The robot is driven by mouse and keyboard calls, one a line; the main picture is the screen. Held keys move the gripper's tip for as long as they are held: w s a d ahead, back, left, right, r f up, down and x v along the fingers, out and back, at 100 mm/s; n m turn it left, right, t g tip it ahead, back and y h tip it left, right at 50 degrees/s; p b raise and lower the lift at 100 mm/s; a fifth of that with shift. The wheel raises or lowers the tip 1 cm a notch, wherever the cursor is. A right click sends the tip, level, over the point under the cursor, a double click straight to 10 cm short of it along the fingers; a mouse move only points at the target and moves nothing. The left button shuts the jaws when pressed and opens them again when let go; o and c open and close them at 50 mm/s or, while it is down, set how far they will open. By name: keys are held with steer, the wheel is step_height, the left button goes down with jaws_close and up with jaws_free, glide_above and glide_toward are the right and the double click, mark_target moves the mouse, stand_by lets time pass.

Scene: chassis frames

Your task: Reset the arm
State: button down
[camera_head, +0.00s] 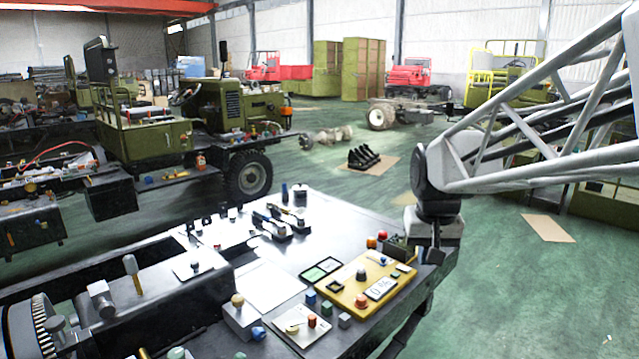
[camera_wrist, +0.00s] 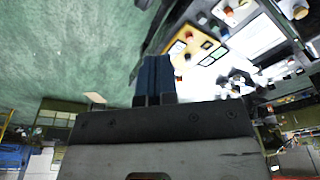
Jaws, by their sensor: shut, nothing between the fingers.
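My arm comes in from the right in the head view, a pale lattice link ending in a dark joint. My gripper (camera_head: 436,246) hangs beneath it at the right corner of the workbench (camera_head: 440,268), fingers down, by a small dark box. I cannot tell from this view whether the fingertips touch the bench. In the wrist view my gripper (camera_wrist: 155,72) shows as dark blue fingers side by side, shut and empty. The bench with its yellow panel (camera_wrist: 183,44) lies to their right there, and green floor to their left.
The yellow panel (camera_head: 346,285) carries knobs, buttons and a display. Small coloured blocks, a tablet (camera_head: 321,269) and white sheets (camera_head: 262,288) lie near it. A green vehicle chassis (camera_head: 150,140) stands behind at the left. Green floor right of the bench is open, with a cardboard sheet (camera_head: 548,228).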

steer(key=s+a+f, duration=0.1)
steer(key=s+f, duration=0.1)
steer(key=s, duration=0.9)
steer(key=s+a+f, duration=0.1)
steer(key=s+f, duration=0.2)
steer(key=s, duration=0.8)
steer(key=shift+s+f+n+t, duration=0.25)
steer(key=shift+n+t, duration=0.05)
steer(key=shift+n, duration=0.1)
